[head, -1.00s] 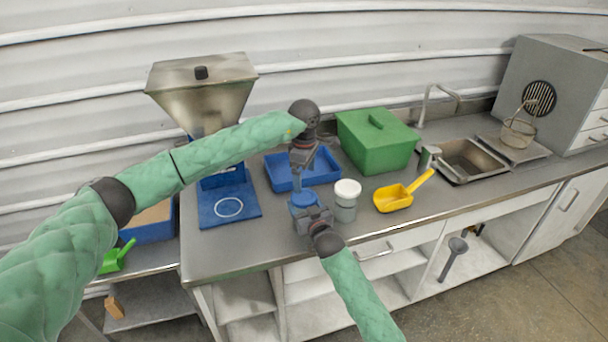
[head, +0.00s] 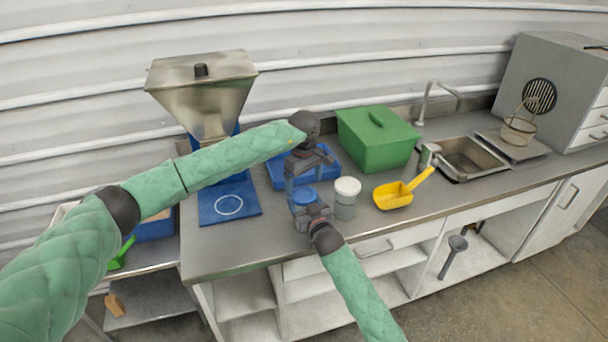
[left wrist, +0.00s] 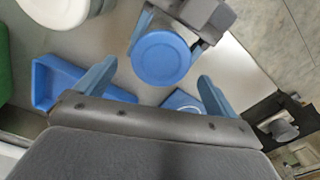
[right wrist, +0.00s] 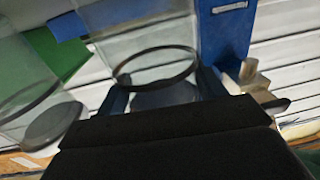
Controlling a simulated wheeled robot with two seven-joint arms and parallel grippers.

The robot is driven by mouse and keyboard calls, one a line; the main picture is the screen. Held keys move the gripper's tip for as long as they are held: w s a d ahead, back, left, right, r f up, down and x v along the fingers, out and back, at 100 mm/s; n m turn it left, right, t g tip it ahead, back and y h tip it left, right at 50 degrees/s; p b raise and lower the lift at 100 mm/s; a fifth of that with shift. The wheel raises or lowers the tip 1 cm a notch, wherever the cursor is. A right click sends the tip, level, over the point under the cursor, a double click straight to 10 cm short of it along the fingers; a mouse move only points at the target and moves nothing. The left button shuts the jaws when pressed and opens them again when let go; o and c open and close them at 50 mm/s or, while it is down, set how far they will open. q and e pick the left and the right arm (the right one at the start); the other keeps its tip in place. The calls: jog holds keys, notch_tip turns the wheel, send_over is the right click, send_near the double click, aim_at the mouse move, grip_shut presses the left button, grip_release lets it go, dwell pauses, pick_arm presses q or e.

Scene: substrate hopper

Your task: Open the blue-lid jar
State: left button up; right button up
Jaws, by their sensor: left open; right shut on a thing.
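The blue-lid jar is held upright near the counter's front edge, its round blue lid (head: 304,195) on top. The left wrist view shows the lid (left wrist: 161,59) from above. My right gripper (head: 312,214) is shut on the jar from the front; the right wrist view shows the clear jar body (right wrist: 150,62) between its fingers. My left gripper (head: 306,168) is open and points down above the lid. In the left wrist view its two fingers (left wrist: 157,88) are spread apart and empty, with the lid beyond them.
A white-lid jar (head: 346,196) stands close to the right of the blue-lid jar. A yellow scoop (head: 394,196), green box (head: 378,143) and blue tray (head: 277,176) are nearby. A hopper (head: 203,92) stands at left on a blue base (head: 222,204). The front-left counter is clear.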

aim_at(304, 193)
pick_arm(q)
jog(key=shift+f, duration=2.15)
jog(key=c, duration=1)
